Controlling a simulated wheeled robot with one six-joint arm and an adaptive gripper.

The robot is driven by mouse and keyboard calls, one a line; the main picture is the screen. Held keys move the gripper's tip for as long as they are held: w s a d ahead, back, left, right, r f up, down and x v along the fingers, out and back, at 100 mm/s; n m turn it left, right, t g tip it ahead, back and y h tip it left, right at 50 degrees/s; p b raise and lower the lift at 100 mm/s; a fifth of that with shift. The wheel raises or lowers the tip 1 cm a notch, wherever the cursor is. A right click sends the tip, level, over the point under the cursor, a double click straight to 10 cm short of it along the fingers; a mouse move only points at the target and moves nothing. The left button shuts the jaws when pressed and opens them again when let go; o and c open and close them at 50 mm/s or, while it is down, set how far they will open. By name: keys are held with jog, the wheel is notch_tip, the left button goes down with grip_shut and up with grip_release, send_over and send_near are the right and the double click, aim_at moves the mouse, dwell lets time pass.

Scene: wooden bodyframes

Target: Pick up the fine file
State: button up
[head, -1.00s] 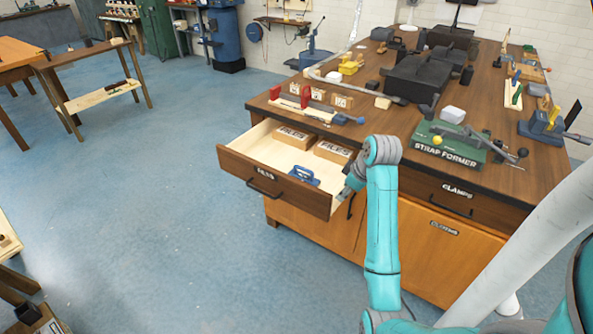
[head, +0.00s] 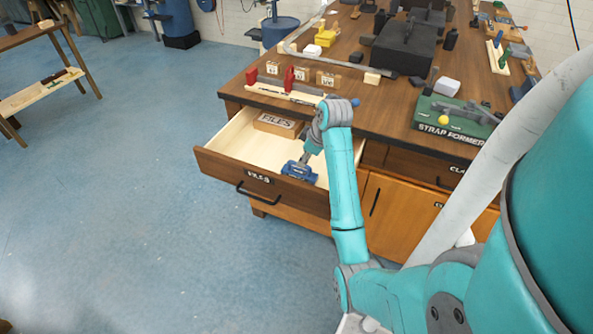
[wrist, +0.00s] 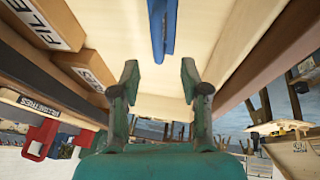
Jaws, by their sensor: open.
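An open drawer labelled FILES (head: 222,163) juts from the workbench. A blue object (head: 301,171) lies in its front right part; I cannot tell whether it is the fine file. In the wrist view a long blue piece (wrist: 162,28) lies over the pale drawer floor, just beyond and between my fingertips. My gripper (wrist: 160,72) is open and empty, its two dark green fingers apart. In the head view my gripper (head: 305,157) is low over the drawer beside the blue object, and its fingers are hard to make out.
A wooden block marked FILES (head: 278,125) sits in the drawer's back; it also shows in the wrist view (wrist: 40,27). A rack with red ends (head: 288,88) stands on the bench edge above. Floor left of the drawer is free.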

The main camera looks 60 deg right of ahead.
aim_at(299, 170)
jog(key=shift+x, duration=4.05)
jog(key=shift+s+d, duration=0.1)
jog(key=shift+d, duration=0.1)
grip_shut()
